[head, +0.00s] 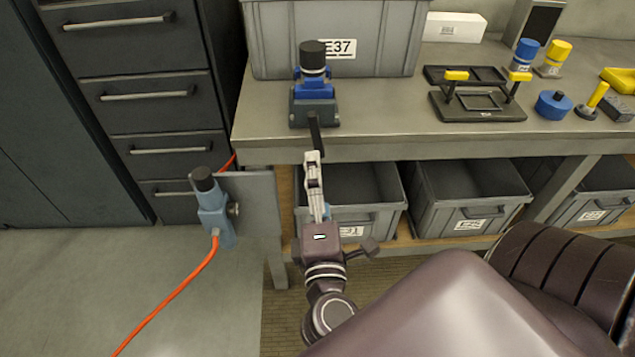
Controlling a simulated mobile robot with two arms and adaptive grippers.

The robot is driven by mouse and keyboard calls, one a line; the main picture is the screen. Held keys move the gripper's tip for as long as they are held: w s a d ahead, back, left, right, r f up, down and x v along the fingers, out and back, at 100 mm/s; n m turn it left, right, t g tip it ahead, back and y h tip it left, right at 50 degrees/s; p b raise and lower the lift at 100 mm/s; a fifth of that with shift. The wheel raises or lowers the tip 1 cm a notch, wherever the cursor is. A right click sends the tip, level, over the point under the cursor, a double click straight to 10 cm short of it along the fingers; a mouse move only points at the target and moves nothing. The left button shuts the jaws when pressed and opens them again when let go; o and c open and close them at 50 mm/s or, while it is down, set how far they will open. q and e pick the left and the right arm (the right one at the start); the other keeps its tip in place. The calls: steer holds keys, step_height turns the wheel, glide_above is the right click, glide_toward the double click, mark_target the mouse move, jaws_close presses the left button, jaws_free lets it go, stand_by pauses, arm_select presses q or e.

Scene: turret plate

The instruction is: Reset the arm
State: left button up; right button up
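My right gripper (315,135) is seen nearly edge-on, its arm coming up from the lower right. Its pale fingers point away from me to the front edge of the workbench, with a dark narrow tip just below a blue device. I cannot tell its opening, or whether it touches the device. The blue device (315,88) has a black knob on top and a dark base, and stands upright on the workbench (410,125). My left gripper is not in view.
A grey crate (285,40) stands behind the device. A black fixture (478,104) with yellow handles and blue and yellow parts are right of it. Grey bins (465,200) fill the lower shelf. A light-blue unit (212,208) with an orange hose (175,292) is left.

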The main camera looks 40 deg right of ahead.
steer(key=w+a+f+g+y, duration=0.1)
steer(key=a+f+y, duration=0.2)
steer(key=f, duration=0.9)
steer(key=w+a+f+g+y, duration=0.15)
steer(key=a+f, duration=0.25)
steer(key=f, duration=0.7)
steer(key=s+a+f+g+y, duration=0.15)
steer(key=s+f, duration=0.25)
steer(key=f, duration=0.5)
steer(key=s+f+g+y, duration=0.2)
steer(key=s+f+g, duration=0.1)
steer(key=f, duration=0.6)
steer(key=s+d+f+m+g, duration=0.1)
steer(key=s+f+m+g, duration=0.3)
steer(key=s+f, duration=0.9)
steer(key=s+d+f+m+g, duration=0.1)
steer(key=s+d+f+m, duration=0.2)
steer(key=s+f, duration=0.2)
steer(key=s+d+f+m+g+y, duration=0.1)
steer(key=s+f+m, duration=0.3)
steer(key=s, duration=0.6)
steer(key=shift+s+d+f+g, duration=0.15)
steer(key=shift+d+f+g, duration=0.35)
steer(key=shift+d+g, duration=0.3)
steer(key=shift+d, duration=0.15)
steer(key=shift+s+a+r, duration=0.2)
steer(key=shift+s+a, duration=0.05)
steer(key=shift+a, duration=0.15)
